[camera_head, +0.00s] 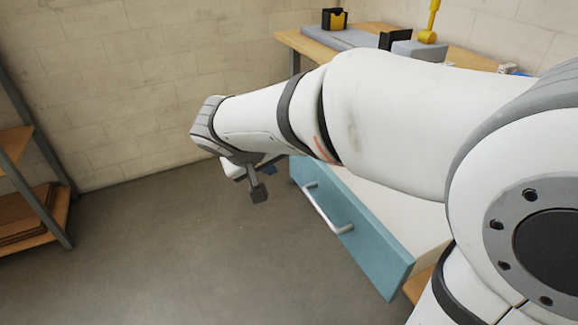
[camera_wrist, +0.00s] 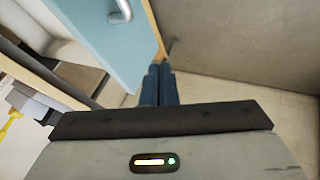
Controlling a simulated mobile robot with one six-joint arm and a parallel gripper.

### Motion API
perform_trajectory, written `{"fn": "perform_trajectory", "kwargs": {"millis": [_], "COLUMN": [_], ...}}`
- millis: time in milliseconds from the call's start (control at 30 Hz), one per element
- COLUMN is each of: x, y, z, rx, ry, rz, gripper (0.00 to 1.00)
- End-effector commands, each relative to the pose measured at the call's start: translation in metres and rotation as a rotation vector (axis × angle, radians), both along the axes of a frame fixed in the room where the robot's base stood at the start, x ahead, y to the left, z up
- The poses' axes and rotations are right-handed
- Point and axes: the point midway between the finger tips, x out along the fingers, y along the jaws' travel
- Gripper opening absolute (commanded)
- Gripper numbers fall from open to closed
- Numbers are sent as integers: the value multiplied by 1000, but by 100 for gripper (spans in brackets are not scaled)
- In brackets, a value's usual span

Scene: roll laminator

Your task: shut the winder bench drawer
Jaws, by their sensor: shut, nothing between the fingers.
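The winder bench drawer has a teal front (camera_head: 365,237) with a pale bar handle (camera_head: 328,212). It stands pulled out, and its pale interior shows behind the front. Part of the drawer is hidden by my arm. In the wrist view, the teal front (camera_wrist: 100,45) fills the upper left, with the handle (camera_wrist: 122,10) at the top edge. My gripper (camera_wrist: 160,70) is shut and empty, its dark blue fingers beside the lower end of the teal front. I cannot tell whether they touch it. In the head view, my gripper is mostly hidden near the drawer's far end.
The wooden bench top (camera_head: 300,43) carries a grey machine with a yellow handle (camera_head: 431,22) and a small black and yellow holder (camera_head: 334,19). A shelf rack (camera_head: 40,190) stands at the left wall. The grey floor (camera_head: 190,250) between rack and drawer is clear.

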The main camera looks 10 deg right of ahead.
Motion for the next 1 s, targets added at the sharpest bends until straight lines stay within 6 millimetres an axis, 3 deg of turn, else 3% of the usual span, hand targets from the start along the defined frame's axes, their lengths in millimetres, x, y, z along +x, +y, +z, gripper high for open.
{"fn": "perform_trajectory", "kwargs": {"millis": [267, 633, 800, 1000], "x": [14, 54, 60, 64], "y": [-8, -34, -59, -70], "z": [-25, -88, -81, -81], "rx": [-4, -3, -1, -1], "ry": [-2, -1, -5, -4], "rz": [-3, -3, -4, -2], "gripper": [0, 0, 0, 0]}}
